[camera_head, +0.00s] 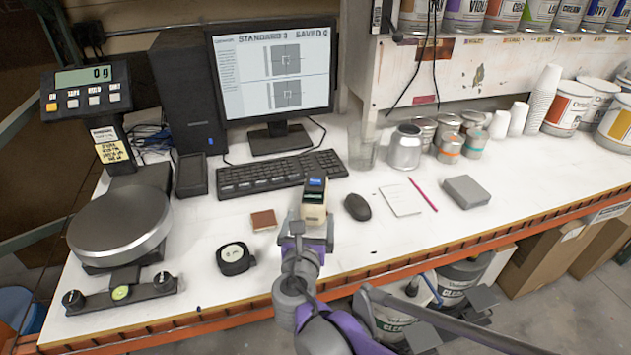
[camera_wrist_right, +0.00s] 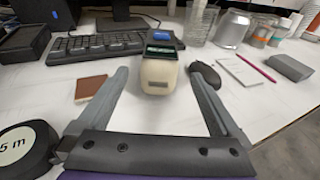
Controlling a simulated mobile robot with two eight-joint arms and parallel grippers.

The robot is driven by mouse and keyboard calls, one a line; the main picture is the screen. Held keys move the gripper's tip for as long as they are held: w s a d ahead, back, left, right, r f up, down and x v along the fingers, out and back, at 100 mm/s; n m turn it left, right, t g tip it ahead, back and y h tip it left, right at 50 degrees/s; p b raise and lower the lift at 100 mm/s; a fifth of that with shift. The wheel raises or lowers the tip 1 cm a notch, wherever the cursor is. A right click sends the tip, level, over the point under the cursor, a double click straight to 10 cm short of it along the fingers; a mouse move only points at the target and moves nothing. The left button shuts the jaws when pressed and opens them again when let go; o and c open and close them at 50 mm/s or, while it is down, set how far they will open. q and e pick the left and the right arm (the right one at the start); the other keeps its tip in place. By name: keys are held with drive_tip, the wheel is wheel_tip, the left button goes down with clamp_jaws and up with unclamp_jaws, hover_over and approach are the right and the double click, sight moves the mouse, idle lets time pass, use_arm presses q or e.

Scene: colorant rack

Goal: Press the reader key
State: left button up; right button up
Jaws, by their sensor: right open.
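The reader (camera_head: 314,203) is a small cream device with a blue-lit top, on the white bench in front of the keyboard. In the right wrist view the reader (camera_wrist_right: 158,75) shows its rounded cream end, a dark green screen and a blue patch behind it. My right gripper (camera_head: 305,232) is at the reader's near end. In the wrist view its open fingers (camera_wrist_right: 158,72) spread to either side of the reader, with nothing held. I cannot tell whether they touch it. The monitor (camera_head: 271,75) reads "STANDARD 3" and "SAVED 0". My left gripper is not in view.
A keyboard (camera_head: 282,173) lies behind the reader and a black mouse (camera_head: 357,207) to its right. A brown square (camera_head: 264,220) and a tape measure (camera_head: 235,258) lie left. A notepad (camera_head: 401,200), pink pencil (camera_head: 423,194) and grey block (camera_head: 467,192) lie further right.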

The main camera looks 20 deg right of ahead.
clamp_jaws()
idle(0.4)
idle(1.3)
